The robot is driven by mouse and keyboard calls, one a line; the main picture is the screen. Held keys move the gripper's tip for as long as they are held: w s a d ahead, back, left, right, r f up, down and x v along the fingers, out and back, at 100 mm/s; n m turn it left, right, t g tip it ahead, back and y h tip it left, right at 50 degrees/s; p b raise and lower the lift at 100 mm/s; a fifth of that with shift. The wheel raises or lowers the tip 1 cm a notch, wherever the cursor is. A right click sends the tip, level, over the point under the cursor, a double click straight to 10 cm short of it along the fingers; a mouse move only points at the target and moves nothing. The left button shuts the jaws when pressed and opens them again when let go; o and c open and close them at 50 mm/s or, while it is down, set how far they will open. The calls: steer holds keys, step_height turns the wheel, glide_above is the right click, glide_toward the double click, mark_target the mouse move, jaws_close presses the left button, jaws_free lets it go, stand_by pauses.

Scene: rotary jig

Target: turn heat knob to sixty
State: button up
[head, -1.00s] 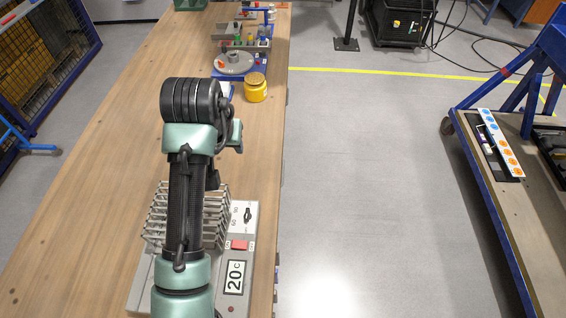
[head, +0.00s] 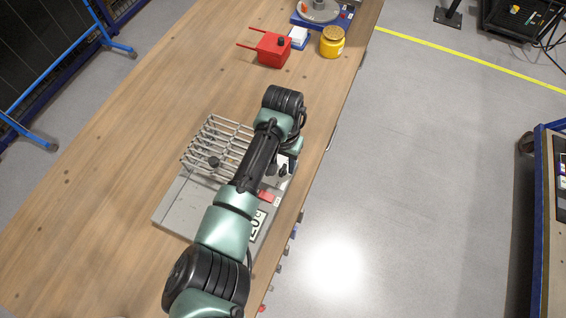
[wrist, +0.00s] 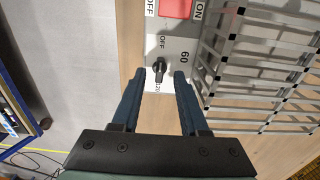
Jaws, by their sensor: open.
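The black heat knob (wrist: 159,68) stands on the grey panel in the wrist view, with OFF, 60 and a partly hidden 120 printed around it. Its bar lies roughly up and down in the picture; I cannot tell which end points. My gripper (wrist: 159,76) is open, its two dark blue fingers to the left and right of the knob's lower side. I cannot tell whether they touch it. In the head view the grey heater box (head: 178,208) stands on the bench, and my arm covers part of its panel.
A wire cage (head: 215,135) sits on the box, close right of the fingers in the wrist view. The red switch (wrist: 176,8) is beside the knob. A red block with handles (head: 273,50) and a yellow jar (head: 332,42) stand farther back. The left bench is clear.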

steer(key=shift+f, duration=1)
jaws_close()
